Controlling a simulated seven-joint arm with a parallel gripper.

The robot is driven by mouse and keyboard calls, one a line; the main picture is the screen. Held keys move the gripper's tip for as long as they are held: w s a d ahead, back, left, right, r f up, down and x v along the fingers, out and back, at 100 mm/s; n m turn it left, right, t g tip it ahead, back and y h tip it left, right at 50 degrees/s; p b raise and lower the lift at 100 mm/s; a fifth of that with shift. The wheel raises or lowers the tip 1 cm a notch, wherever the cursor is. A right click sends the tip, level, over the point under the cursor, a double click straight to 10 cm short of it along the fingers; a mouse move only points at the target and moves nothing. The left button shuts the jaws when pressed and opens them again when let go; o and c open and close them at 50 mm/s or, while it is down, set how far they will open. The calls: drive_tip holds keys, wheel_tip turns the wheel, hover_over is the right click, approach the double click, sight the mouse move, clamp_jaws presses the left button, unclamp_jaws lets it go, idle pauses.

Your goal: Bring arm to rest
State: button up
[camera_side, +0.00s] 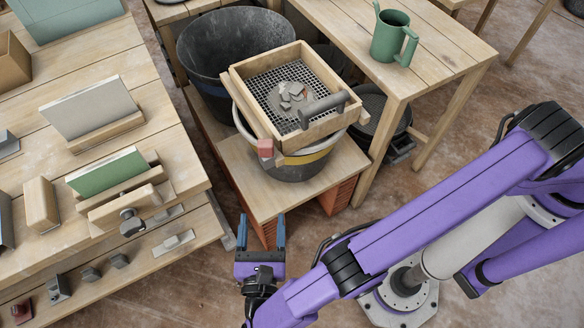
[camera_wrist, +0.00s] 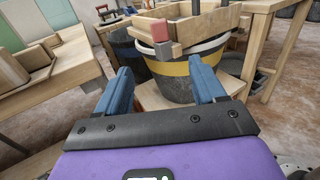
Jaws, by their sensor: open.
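My gripper (camera_side: 262,232) is open and empty, with its two blue fingers apart. It is in front of the low wooden stand (camera_side: 238,184) in the side view. In the wrist view the fingers of my gripper (camera_wrist: 162,88) point toward a dark bucket with a yellow band (camera_wrist: 171,72). The bucket (camera_side: 296,168) stands on the low stand. A wooden sieve (camera_side: 330,127) with a mesh floor rests on top of the bucket and holds grey rubble pieces (camera_side: 290,94). The sieve has a dark grip on its right side and a reddish block at its front-left corner.
A large black bucket (camera_side: 203,85) stands behind the sieve. A table (camera_side: 440,62) with a green watering can (camera_side: 391,38) is at the upper right. A workbench (camera_side: 170,150) with holders and small blocks fills the left. Open floor (camera_side: 190,295) lies beneath my gripper.

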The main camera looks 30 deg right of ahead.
drive_tip(key=w+d+r+m+g+y, duration=0.1)
drive_tip(key=w+d+r+m+g, duration=0.3)
drive_tip(key=d+r, duration=0.4)
drive_tip(key=w+d+r+m+g, duration=0.3)
drive_tip(key=d+r+m+g, duration=0.25)
drive_tip(key=r, duration=0.45)
drive_tip(key=s+d+r+m+g+y, duration=0.3)
drive_tip(key=s+d, duration=0.5)
drive_tip(key=d, duration=0.5)
drive_tip(key=s+d+r+m+g+y, duration=0.3)
drive_tip(key=s+d+r+m+y, duration=0.2)
drive_tip(key=d, duration=0.8)
drive_tip(key=s, duration=0.3)
drive_tip(key=shift+s+r, duration=0.25)
drive_tip(key=shift+r, duration=0.1)
